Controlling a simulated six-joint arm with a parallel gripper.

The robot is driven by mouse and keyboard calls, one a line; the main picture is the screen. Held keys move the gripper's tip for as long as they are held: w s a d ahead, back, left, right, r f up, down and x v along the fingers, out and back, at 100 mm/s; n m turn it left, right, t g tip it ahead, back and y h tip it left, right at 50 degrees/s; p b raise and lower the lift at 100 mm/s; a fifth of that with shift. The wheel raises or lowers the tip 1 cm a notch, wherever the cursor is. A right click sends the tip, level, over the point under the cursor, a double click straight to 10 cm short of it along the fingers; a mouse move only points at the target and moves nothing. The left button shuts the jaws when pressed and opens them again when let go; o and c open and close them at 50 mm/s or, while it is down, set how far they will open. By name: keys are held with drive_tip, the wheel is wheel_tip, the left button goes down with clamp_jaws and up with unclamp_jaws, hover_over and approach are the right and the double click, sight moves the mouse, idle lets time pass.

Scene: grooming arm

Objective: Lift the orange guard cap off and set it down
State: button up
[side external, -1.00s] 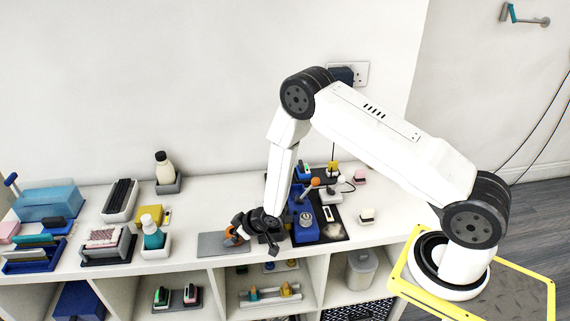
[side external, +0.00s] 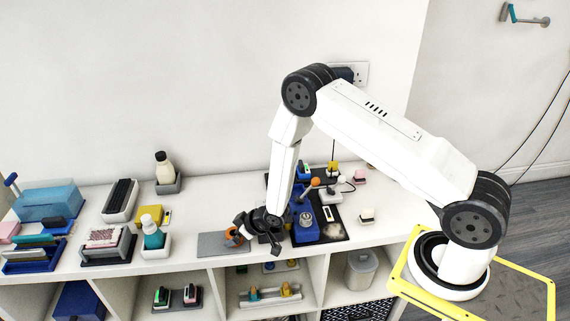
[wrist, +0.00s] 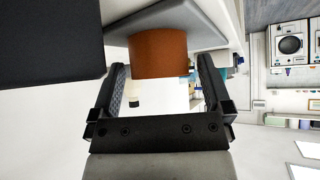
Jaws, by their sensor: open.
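The orange guard cap (side external: 232,236) sits on the grey mat (side external: 212,246) near the shelf's front edge. In the wrist view the cap (wrist: 158,52) shows as a plain orange cylinder against the grey mat (wrist: 200,18), at the far end of the gap between the fingers. My gripper (side external: 242,234) is open and lies almost level, just right of the cap, hiding part of it. In the wrist view, space shows between the near part of my gripper (wrist: 163,70) and the cap. Whether a fingertip touches the cap is unclear.
A blue device (side external: 304,228) on a dark mat stands just right of my gripper. A teal bottle (side external: 152,236) in a white holder and a brush tray (side external: 108,243) stand to the left. The white shelf top behind the grey mat is clear.

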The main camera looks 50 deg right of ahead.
drive_tip(key=shift+v, duration=3.45)
drive_tip(key=shift+d+r, duration=0.15)
drive_tip(key=shift+r, duration=0.25)
drive_tip(key=s+d+r+m+g+h, duration=0.1)
drive_tip(key=s+r+g, duration=0.5)
drive_tip(key=s+r, duration=1.1)
drive_tip(key=shift+m+h, duration=0.7)
drive_tip(key=shift+m, duration=0.4)
